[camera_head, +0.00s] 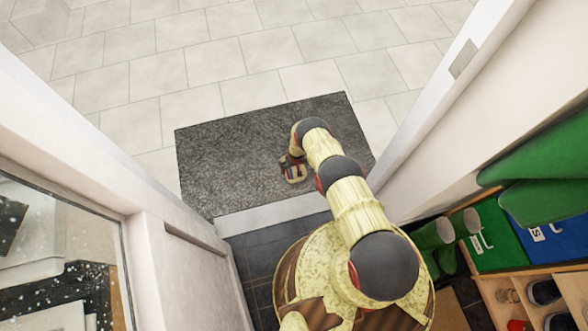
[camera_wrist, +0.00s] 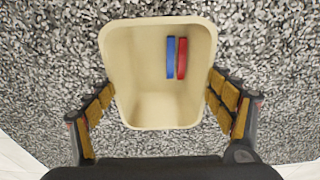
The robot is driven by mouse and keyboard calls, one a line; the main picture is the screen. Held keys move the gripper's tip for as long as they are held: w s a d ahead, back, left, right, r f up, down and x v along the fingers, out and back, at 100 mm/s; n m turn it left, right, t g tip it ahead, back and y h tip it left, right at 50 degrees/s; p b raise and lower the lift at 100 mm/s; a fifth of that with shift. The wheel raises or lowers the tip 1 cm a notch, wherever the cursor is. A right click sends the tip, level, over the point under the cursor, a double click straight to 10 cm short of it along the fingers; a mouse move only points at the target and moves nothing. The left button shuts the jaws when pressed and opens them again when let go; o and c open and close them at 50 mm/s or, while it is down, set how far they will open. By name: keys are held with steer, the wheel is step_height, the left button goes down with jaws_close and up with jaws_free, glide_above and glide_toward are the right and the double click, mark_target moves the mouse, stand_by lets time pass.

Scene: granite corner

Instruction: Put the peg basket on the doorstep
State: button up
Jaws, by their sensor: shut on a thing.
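The peg basket (camera_wrist: 145,95) is a small cream tub with a blue peg (camera_wrist: 171,58) and a red peg (camera_wrist: 182,58) inside, seen from above in the wrist view. My gripper (camera_wrist: 163,92) has one finger on each side of the basket and is shut on it. In the head view my gripper (camera_head: 291,166) and the basket (camera_head: 296,175) are small and partly covered by my arm, over the dark speckled doorstep slab (camera_head: 225,165). I cannot tell whether the basket touches the slab.
Pale paving (camera_head: 200,60) lies beyond the slab. White door frames stand left (camera_head: 100,140) and right (camera_head: 440,110). Green boots (camera_head: 437,240) and a wooden shoe rack (camera_head: 515,290) are at the lower right. The slab's left part is clear.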

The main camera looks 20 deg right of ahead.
steer(key=shift+w+r, duration=0.15)
steer(key=shift+r, duration=0.05)
steer(key=shift+f, duration=0.2)
steer(key=o, duration=1.3)
steer(key=shift+r, duration=0.15)
